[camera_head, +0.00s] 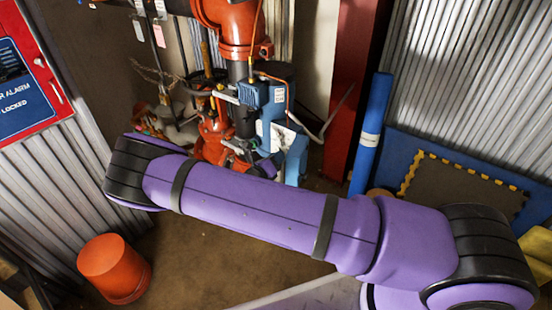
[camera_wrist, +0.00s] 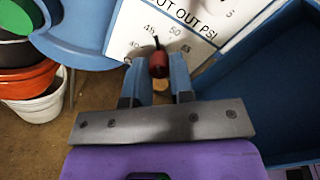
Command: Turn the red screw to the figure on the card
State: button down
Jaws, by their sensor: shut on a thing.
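The red screw (camera_wrist: 158,65) is a small dark red knob with a black pointer (camera_wrist: 156,42) in the wrist view. My gripper (camera_wrist: 160,69) is shut on it, with one blue-grey finger on each side. The white card (camera_wrist: 205,22) lies just beyond, headed "CUT OUT PSI", with figures such as 40, 45 and 50 around a dial. The pointer tip points up toward the figures, between about 45 and 50; the exact reading is hard to tell. Part of the dial is hidden by the screw and fingers. In the head view, my purple arm hides most of the work spot.
Orange pipework (camera_head: 232,25) and a blue box (camera_head: 268,95) stand beyond my arm. A blue post (camera_head: 371,135) and a blue panel (camera_head: 400,150) are at right. An orange bucket (camera_head: 114,268) stands at lower left. The wrist view shows stacked buckets (camera_wrist: 38,107) at left.

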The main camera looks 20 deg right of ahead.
jog(key=n, duration=1.1)
jog(key=shift+n, duration=0.3)
dwell(0.4)
jog(key=c, duration=1)
grip_release()
jog(key=v, duration=1.1)
jog(key=shift+d+r, duration=0.1)
